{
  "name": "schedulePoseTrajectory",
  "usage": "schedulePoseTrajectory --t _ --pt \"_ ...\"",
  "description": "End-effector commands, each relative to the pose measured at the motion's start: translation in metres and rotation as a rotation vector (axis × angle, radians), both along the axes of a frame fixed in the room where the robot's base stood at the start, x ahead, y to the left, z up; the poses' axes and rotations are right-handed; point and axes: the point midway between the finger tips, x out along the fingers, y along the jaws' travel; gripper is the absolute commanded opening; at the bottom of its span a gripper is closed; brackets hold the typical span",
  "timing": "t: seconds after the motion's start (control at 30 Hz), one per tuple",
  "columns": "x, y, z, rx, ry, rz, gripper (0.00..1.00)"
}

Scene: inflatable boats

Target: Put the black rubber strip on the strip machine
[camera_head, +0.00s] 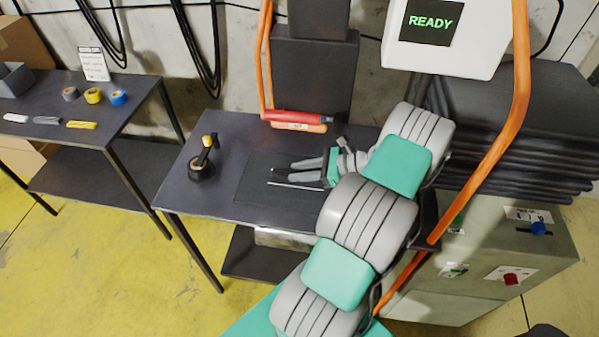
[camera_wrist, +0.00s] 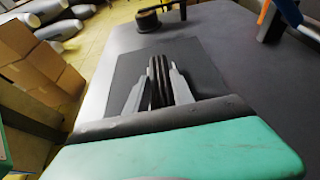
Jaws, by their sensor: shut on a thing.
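My gripper (camera_head: 276,177) reaches left, low over the dark workbench (camera_head: 232,208). In the wrist view its two grey fingers (camera_wrist: 158,82) are closed on the black rubber strip (camera_wrist: 159,72), which looks like several dark layers standing between them. In the head view the strip is hard to make out against the dark mat (camera_head: 256,195). The gripper is over this mat, which also shows in the wrist view (camera_wrist: 200,65). I cannot tell whether the strip touches it. A white machine head with a READY screen (camera_head: 431,22) is at the upper right; I take it as the strip machine.
A dark tape roll with a yellow-tipped tool (camera_head: 203,165) stands on the bench's left. A red-handled tool (camera_head: 295,118) lies at its back. Orange hoses (camera_head: 484,165) hang at right, by a grey cabinet with knobs (camera_head: 480,275).

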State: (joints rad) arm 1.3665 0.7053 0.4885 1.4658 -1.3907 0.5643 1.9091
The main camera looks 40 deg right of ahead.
Motion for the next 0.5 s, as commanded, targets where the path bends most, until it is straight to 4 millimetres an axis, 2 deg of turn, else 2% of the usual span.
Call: schedulePoseTrajectory --t 0.1,0.37,0.4,0.5 --pt "-0.0001 0.0001 -0.0107 0.0 -0.001 0.0 0.0" --pt "-0.0004 0.0002 -0.014 -0.001 -0.001 0.0 0.0" --pt "-0.0004 0.0002 -0.0142 -0.001 -0.001 0.0 0.3" --pt "-0.0005 0.0001 -0.0137 -0.001 -0.001 0.0 0.38"
